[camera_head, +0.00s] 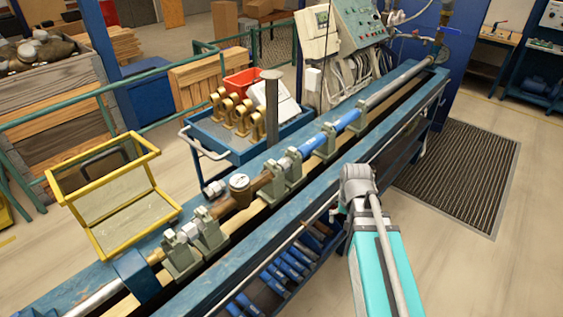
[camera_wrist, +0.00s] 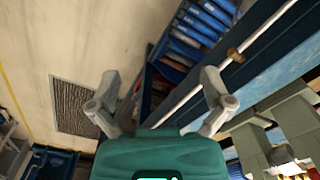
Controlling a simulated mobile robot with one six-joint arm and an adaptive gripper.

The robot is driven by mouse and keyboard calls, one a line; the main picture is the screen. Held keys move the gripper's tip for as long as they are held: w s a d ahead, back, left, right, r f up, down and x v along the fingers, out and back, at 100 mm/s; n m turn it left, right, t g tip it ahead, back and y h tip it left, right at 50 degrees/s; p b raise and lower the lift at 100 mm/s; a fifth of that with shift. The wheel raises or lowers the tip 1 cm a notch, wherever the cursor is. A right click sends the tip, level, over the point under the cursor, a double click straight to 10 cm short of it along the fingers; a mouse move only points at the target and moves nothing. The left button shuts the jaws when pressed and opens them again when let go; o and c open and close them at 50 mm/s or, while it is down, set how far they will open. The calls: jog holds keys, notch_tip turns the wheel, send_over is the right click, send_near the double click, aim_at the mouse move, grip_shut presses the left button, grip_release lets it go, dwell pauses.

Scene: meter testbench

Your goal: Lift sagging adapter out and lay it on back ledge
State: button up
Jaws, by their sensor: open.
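In the head view a line of pipe pieces lies in grey-green clamps along the blue bench. I cannot tell which piece sags. The back ledge (camera_head: 183,208) is the bench's far blue rail, with small pale fittings (camera_head: 213,188) on it near the meter. My gripper (camera_wrist: 160,78) is open and empty in the wrist view, its fingers wide apart over the bench's front side.
Blue pieces lie on a shelf under the bench (camera_head: 290,262), also in the wrist view (camera_wrist: 205,22). A rail (camera_head: 290,240) runs along the bench front. A yellow frame (camera_head: 110,195) and a blue cart (camera_head: 243,150) stand behind. Clamps (camera_wrist: 252,148) show at lower right in the wrist view.

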jog(key=w+a+r+m+p, duration=0.3)
jog(key=w+a+r+p, duration=0.55)
jog(key=w, duration=0.35)
notch_tip(320, 180, up, 8)
jog(key=m+p, duration=0.3)
jog(key=p, duration=0.4)
send_over(283, 160)
jog(key=shift+s+r, duration=0.15)
jog(key=shift+s, duration=0.1)
jog(key=shift+f, duration=0.2)
notch_tip(283, 160, down, 8)
jog(key=b, duration=0.8)
jog(key=shift+f+b, duration=0.15)
jog(key=shift+b, duration=0.15)
jog(key=shift+f, duration=0.1)
jog(key=shift+w+f+b, duration=0.15)
jog(key=shift+f+b, duration=2.35)
jog(key=shift+b, duration=0.1)
jog(key=c, duration=1.3)
